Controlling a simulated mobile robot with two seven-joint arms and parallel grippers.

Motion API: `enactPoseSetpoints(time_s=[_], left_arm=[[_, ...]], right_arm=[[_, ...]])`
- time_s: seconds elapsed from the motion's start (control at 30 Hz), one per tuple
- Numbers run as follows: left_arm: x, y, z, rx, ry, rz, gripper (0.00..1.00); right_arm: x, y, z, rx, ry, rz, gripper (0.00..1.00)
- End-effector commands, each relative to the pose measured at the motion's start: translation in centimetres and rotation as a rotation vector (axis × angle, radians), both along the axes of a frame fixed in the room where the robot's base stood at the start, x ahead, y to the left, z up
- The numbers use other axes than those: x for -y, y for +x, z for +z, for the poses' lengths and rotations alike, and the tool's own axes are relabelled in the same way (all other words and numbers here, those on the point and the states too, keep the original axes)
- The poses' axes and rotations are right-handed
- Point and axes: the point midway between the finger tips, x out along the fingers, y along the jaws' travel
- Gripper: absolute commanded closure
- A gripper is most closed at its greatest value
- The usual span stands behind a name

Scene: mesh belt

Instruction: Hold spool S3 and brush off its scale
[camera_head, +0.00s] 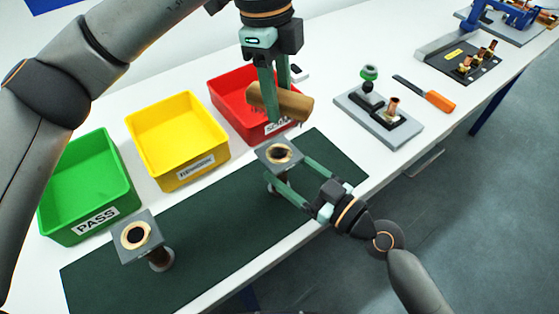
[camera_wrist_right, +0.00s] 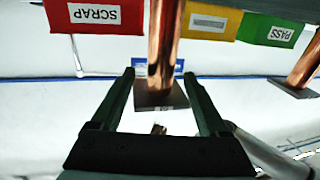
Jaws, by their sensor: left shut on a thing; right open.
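A spool with a grey square top plate and copper ring (camera_head: 280,153) stands upright on the dark green mat (camera_head: 200,245). My right gripper (camera_head: 285,172) is open, with its fingers on either side of it. The right wrist view shows its copper tube (camera_wrist_right: 161,45) between the open fingers (camera_wrist_right: 168,95), with a gap on each side. I cannot read a label saying which spool is S3. My left gripper (camera_head: 277,92) is shut on a brush with a tan wooden handle (camera_head: 290,103), held above and behind this spool. A second spool (camera_head: 137,235) stands at the mat's left.
Green PASS (camera_head: 75,225), yellow (camera_head: 165,165) and red SCRAP (camera_head: 222,100) bins line the mat's back. A grey fixture plate (camera_head: 400,135) and an orange-handled tool (camera_head: 439,101) lie to the right. The mat between the spools is clear.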

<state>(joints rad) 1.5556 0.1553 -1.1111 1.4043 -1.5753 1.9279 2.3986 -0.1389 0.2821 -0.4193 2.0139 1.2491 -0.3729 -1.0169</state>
Motion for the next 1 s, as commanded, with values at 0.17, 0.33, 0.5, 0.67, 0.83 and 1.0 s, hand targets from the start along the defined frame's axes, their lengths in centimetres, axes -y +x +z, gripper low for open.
enactPoseSetpoints(time_s=[0.17,0.33,0.5,0.67,0.83,1.0], left_arm=[[0.0,0.0,0.0,0.0,0.0,0.0,1.0],[0.0,0.0,0.0,0.0,0.0,0.0,1.0],[0.0,0.0,0.0,0.001,0.0,0.0,1.0],[0.0,0.0,0.0,0.001,0.0,0.0,1.0],[0.0,0.0,0.0,0.0,0.0,0.0,1.0],[0.0,0.0,0.0,0.0,0.0,0.0,1.0]], right_arm=[[-1.4,1.3,0.0,0.0,0.001,-0.001,0.22],[-1.9,1.7,0.0,-0.001,-0.001,0.001,0.22],[-1.9,1.8,0.0,-0.001,-0.001,0.001,0.22],[-1.9,1.8,0.0,-0.001,-0.001,0.001,0.3],[-1.9,1.8,0.0,-0.001,-0.001,0.001,0.49],[-1.9,1.8,0.0,-0.001,-0.001,0.001,0.68]])
